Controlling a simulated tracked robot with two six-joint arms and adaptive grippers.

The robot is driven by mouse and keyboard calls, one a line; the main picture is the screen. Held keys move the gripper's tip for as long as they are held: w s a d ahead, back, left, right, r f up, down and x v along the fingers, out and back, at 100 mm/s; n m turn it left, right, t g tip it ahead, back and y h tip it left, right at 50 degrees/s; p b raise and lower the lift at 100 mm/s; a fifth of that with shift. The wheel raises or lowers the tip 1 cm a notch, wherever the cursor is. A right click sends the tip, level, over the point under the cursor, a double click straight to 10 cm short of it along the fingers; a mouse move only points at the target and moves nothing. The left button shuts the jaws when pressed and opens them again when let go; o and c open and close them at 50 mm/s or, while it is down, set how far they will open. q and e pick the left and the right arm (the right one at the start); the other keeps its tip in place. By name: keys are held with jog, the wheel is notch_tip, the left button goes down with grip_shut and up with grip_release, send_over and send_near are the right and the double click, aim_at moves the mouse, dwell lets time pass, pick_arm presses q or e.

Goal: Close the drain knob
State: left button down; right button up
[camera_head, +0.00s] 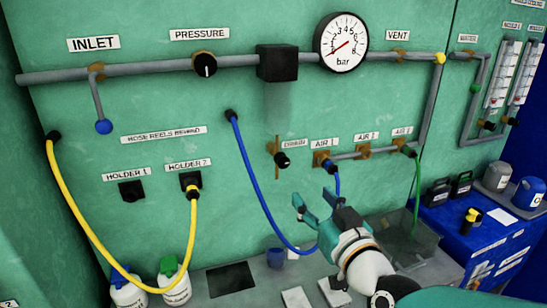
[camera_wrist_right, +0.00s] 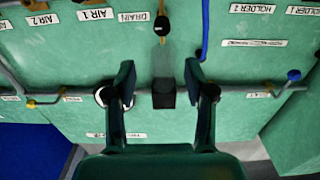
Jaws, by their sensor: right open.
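The drain knob (camera_head: 282,160) is a small black knob on a thin upright brass piece, beside the DRAIN label (camera_head: 292,144) on the green panel. In the right wrist view, where the panel appears upside down, the knob (camera_wrist_right: 162,26) sits near the top centre, beside its label (camera_wrist_right: 133,17). My right gripper (camera_head: 313,203) is open and empty, below and to the right of the knob in the head view. In the right wrist view its spread fingers (camera_wrist_right: 159,75) lie below the knob, apart from it. My left gripper is not in view.
A blue hose (camera_head: 250,180) hangs left of the knob. The black box (camera_head: 277,62) and pressure gauge (camera_head: 341,42) are above. A green hose (camera_head: 418,190) hangs farther right.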

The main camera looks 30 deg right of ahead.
aim_at(284, 163)
jog(key=p+x, duration=0.3)
jog(key=x, duration=1.3)
jog(key=shift+w+r, duration=0.1)
jog(key=shift+w, duration=0.3)
grip_shut()
